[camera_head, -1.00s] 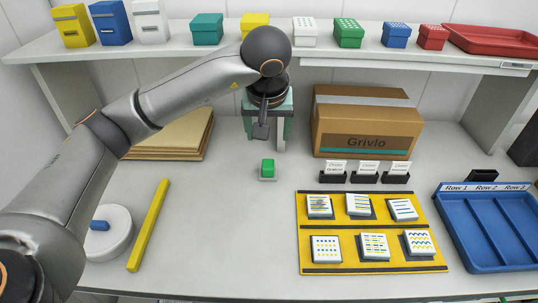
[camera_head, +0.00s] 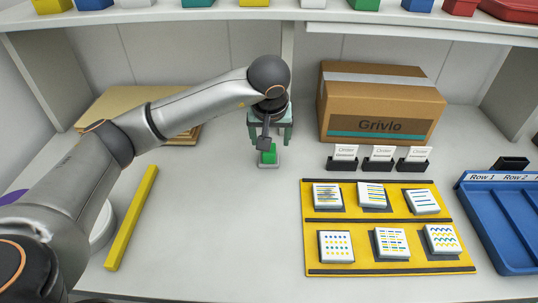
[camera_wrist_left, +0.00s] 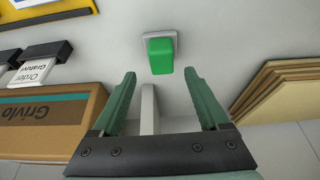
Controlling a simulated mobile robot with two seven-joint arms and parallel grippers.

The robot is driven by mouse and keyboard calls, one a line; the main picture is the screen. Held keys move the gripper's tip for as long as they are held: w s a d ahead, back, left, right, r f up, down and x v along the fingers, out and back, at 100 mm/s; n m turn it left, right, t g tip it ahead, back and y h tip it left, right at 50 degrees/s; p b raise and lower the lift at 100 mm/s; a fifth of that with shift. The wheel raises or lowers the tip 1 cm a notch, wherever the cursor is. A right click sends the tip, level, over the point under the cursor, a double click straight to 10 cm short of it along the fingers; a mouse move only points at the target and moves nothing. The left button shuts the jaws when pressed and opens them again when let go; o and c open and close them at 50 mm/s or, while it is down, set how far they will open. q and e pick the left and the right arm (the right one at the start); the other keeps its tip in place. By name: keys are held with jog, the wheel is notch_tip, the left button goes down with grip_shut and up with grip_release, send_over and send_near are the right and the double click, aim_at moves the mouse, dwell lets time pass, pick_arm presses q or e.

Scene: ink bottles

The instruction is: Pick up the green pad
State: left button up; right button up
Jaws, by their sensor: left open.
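The green pad (camera_head: 269,156) is a small green block standing on a pale square base (camera_head: 268,165) on the table, left of the yellow mat. My left gripper (camera_head: 270,138) is right behind the pad in the head view, and a dark part of my arm slightly overlaps the pad's top. In the left wrist view the pad (camera_wrist_left: 160,55) lies just beyond the fingertips, roughly centred between them. My right gripper is not in view.
A Grivlo cardboard box (camera_head: 380,104) stands behind right, with card holders (camera_head: 378,164) before it. The yellow mat (camera_head: 390,219) bears several patterned tiles. A blue tray (camera_head: 505,225) is at right. A yellow bar (camera_head: 131,217) lies at left. Table in front of the pad is clear.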

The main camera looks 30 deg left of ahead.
aim_at(269, 155)
pick_arm(q)
jog(key=x, duration=0.4)
jog(key=shift+s+f, duration=0.15)
jog(key=shift+s, duration=0.25)
jog(key=shift+w+a+f, duration=0.1)
jog(key=shift+w+f, duration=0.1)
jog(key=shift+f, duration=0.15)
grip_shut()
